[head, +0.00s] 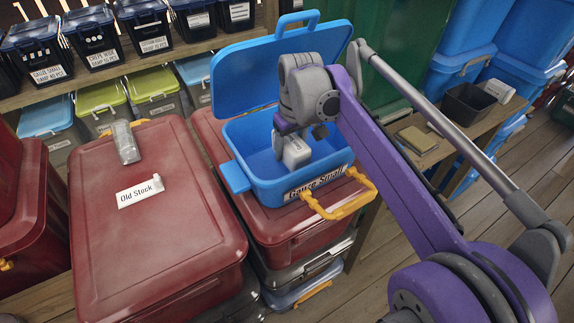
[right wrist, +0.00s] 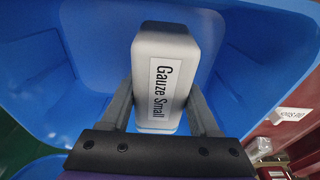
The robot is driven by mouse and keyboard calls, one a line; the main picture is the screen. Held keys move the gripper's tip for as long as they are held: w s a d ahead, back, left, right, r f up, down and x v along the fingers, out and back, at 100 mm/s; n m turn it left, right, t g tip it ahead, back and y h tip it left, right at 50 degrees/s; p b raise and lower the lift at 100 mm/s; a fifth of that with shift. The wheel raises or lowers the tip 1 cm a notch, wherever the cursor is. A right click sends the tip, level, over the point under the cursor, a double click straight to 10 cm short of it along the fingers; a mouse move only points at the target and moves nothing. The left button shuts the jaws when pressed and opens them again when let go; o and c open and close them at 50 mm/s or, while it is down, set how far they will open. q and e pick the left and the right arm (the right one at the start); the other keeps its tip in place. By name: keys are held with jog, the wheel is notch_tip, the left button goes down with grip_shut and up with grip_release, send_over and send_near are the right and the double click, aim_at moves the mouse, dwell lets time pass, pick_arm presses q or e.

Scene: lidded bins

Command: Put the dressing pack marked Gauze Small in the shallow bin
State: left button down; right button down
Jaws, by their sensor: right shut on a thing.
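The white dressing pack (head: 297,153) shows its Gauze Small label in the right wrist view (right wrist: 178,55). My right gripper (head: 290,147) is shut on it, with a finger on each side in the right wrist view (right wrist: 162,112). The shallow blue bin (head: 262,187) stands on a red lidded bin. Its front label reads Gauze Small, and its blue lid (head: 270,70) is raised at the back. The pack is within the bin's opening, above the blue inside; whether it touches the floor I cannot tell. My left gripper is not in view.
A closed red bin (head: 170,235) labelled Old Stock stands to the left, with a clear packet (head: 126,142) on its lid. Shelves of dark labelled bins (head: 97,45) are behind. At right, a wooden bench holds a dark tray (head: 467,103) and a tan block (head: 417,139).

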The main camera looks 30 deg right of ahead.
aim_at(294, 141)
notch_tip(294, 141, down, 2)
jog(key=shift+s+d+f, duration=0.1)
jog(key=shift+f, duration=2.05)
jog(key=shift+f, duration=0.1)
jog(key=shift+c, duration=0.6)
grip_release()
jog(key=shift+f+b, duration=0.1)
jog(key=shift+b, duration=0.2)
jog(key=r, duration=0.4)
jog(key=s+r+p, duration=0.1)
jog(key=r, duration=0.7)
jog(key=shift+s+r, duration=0.15)
jog(key=shift+s, duration=0.2)
